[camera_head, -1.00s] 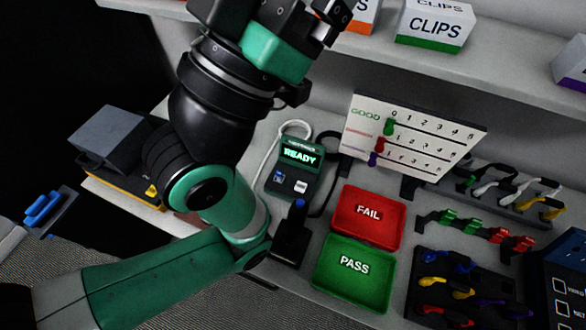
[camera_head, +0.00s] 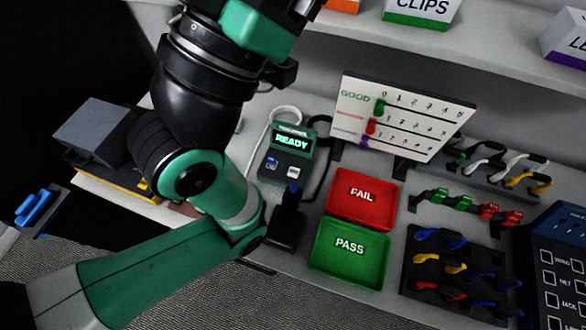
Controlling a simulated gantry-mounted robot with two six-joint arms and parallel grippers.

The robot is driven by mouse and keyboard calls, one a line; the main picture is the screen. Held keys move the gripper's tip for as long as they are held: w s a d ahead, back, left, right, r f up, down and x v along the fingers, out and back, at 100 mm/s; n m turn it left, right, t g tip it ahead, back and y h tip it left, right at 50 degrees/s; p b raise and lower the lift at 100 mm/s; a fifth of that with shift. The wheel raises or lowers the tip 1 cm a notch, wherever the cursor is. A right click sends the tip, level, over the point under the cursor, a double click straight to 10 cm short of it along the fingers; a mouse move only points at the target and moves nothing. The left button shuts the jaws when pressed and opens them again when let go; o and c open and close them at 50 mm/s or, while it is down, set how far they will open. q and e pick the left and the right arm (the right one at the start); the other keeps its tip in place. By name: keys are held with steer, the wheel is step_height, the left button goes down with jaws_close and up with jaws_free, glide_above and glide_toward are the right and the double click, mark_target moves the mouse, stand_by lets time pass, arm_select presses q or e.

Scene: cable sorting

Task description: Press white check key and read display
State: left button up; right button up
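The dark green tester (camera_head: 296,156) stands on the table left of the trays, with a lit display (camera_head: 291,142) reading "READY". Below the display, its white key (camera_head: 293,171) sits to the right of a blue key (camera_head: 271,163). Neither key is covered. My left arm (camera_head: 214,70) crosses the left side of the view and its far end runs out of the top edge. My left gripper's fingertips are out of frame. My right gripper is not in view.
A red FAIL tray (camera_head: 362,200) and a green PASS tray (camera_head: 349,254) lie to the right. A white scoreboard (camera_head: 405,115) stands behind. Cable racks (camera_head: 457,265) fill the right side.

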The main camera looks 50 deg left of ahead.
arm_select(q)
jaws_close()
stand_by(1.6)
